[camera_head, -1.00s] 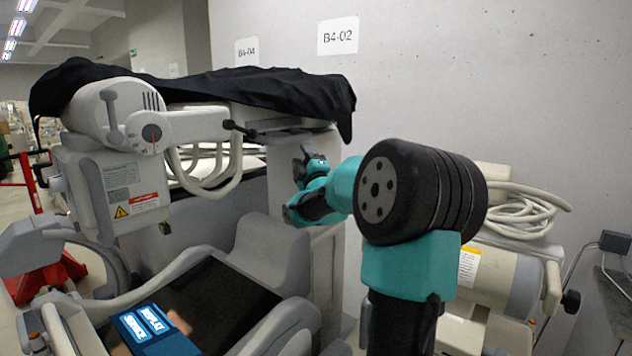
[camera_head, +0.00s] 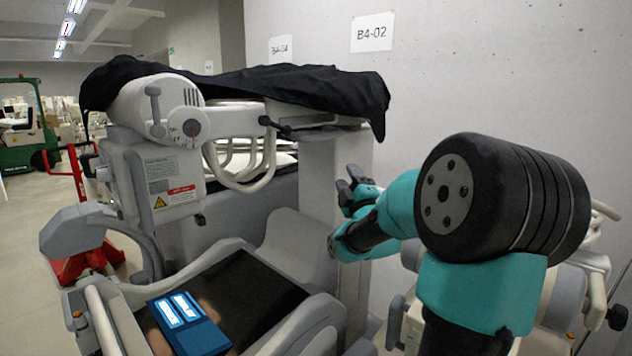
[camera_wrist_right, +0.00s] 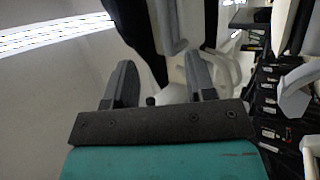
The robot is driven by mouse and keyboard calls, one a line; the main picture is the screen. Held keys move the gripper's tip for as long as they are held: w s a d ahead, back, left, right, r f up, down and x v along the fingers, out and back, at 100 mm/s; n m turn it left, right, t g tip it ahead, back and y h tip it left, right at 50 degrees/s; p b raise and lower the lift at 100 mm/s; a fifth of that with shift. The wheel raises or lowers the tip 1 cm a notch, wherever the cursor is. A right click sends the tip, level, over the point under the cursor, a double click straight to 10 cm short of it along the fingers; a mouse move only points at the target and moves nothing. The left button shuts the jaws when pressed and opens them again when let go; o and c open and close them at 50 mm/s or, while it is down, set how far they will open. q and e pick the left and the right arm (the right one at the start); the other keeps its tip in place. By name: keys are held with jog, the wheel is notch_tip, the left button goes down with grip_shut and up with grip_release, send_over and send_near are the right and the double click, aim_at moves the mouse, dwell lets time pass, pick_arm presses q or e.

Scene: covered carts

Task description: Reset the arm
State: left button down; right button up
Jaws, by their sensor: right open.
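My right arm, teal and black, comes in from the lower right in the head view. Its right gripper (camera_head: 343,212) is beside the covered cart, in front of the cart's pale upright panel. In the right wrist view, the two grey fingers of the right gripper (camera_wrist_right: 160,85) stand wide apart with nothing held between them. Black cloth and a pale cart part show beyond the fingers. My left gripper is not in view.
A medical cart (camera_head: 160,180) under a black cloth (camera_head: 290,88) fills the middle. A blue touch panel (camera_head: 188,318) lies on its dark top. Another machine (camera_head: 560,300) stands behind my right arm. A red pallet jack (camera_head: 85,250) and open floor (camera_head: 30,230) are at the left.

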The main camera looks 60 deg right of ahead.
aim_at(327, 138)
jog(key=x, duration=1.4)
jog(key=shift+w+r, duration=0.1)
jog(key=shift+w, duration=0.3)
jog(key=shift+s, duration=0.1)
